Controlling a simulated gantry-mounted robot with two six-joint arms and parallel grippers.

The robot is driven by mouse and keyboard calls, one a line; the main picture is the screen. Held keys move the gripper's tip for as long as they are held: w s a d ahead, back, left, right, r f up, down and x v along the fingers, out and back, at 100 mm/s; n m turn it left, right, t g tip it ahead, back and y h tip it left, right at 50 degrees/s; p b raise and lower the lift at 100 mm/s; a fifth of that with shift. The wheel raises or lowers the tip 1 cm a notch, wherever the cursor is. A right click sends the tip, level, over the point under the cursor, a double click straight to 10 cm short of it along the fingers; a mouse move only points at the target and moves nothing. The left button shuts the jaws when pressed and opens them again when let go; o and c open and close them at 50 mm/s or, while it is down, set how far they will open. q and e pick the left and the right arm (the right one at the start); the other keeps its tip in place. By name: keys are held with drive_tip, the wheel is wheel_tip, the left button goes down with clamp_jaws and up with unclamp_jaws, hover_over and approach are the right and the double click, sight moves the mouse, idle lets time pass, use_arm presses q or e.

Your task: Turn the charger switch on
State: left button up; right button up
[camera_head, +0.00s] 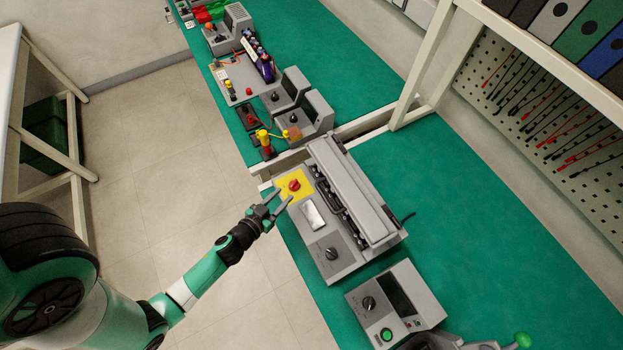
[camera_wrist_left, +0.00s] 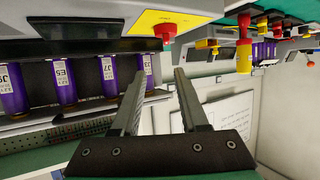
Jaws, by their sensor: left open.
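The charger (camera_head: 333,253) is a grey box on the green bench, with a row of slots. A red rotary switch (camera_head: 294,185) sits on its yellow plate (camera_head: 285,195) at the far left corner. In the left wrist view the red switch (camera_wrist_left: 165,31) hangs from the yellow plate (camera_wrist_left: 190,19), just beyond the fingertips. My left gripper (camera_head: 280,200) is open and empty, its fingers pointing at the switch and seemingly short of it. The open fingers also show in the left wrist view (camera_wrist_left: 162,72). Purple batteries (camera_wrist_left: 62,80) stand in a row at the left there. My right gripper is not in view.
A grey meter box (camera_head: 397,303) with a dark screen and green button stands nearer on the bench. A yellow-and-red device (camera_head: 266,142) and grey units (camera_head: 303,112) stand beyond the charger. A white post (camera_head: 425,65) rises behind. Green bench right of the charger is clear.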

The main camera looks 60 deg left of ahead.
sight(296, 181)
use_arm(q)
drive_tip(key=b+x, duration=0.1)
drive_tip(key=x, duration=0.2)
drive_tip(key=s+f+x, duration=0.1)
drive_tip(key=x, duration=0.3)
drive_tip(key=a+b+x, duration=0.1)
drive_tip(key=x, duration=0.3)
drive_tip(key=shift+a+f+b, duration=0.1)
drive_tip(key=shift+f+b, duration=0.2)
drive_tip(key=shift+f, duration=0.1)
clamp_jaws()
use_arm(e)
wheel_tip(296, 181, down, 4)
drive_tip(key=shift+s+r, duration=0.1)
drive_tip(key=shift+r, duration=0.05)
